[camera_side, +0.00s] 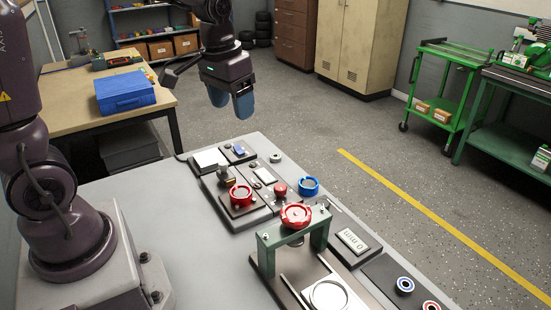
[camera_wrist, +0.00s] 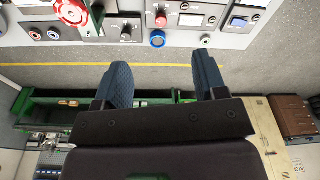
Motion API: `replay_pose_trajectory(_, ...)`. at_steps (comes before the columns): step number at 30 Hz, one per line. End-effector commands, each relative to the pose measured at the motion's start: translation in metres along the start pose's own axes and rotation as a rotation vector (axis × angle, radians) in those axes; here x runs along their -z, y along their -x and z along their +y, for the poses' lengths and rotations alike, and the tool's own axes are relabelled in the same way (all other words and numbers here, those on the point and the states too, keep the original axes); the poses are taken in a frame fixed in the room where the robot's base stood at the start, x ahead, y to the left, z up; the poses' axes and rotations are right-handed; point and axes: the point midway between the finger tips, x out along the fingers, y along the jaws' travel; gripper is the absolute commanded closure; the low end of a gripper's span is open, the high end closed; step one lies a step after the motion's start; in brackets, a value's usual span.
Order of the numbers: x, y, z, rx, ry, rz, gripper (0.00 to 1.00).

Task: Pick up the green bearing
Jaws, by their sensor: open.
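The green bearing (camera_side: 275,157) is a small ring with a pale rim, lying flat near the far edge of the grey workbench in the side view. In the wrist view it is a small ring (camera_wrist: 206,38) near the bench edge, just beyond the right fingertip. My gripper (camera_side: 231,103) is open and empty, with blue-grey fingers pointing down. It hangs in the air above the far end of the bench, up and left of the bearing in the side view. In the wrist view, both fingers of my gripper (camera_wrist: 162,60) are spread apart.
The space around my gripper is clear.

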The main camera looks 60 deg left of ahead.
Motion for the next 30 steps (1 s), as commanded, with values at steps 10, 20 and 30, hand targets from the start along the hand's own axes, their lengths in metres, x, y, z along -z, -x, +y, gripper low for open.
replay_pose_trajectory(10,0.104,-0.117,-0.07,0.008,0.132,-0.112,0.35)
replay_pose_trajectory(20,0.173,-0.204,-0.125,0.017,0.174,-0.056,0.35)
replay_pose_trajectory(30,0.196,-0.22,-0.129,0.025,0.15,0.011,0.35)
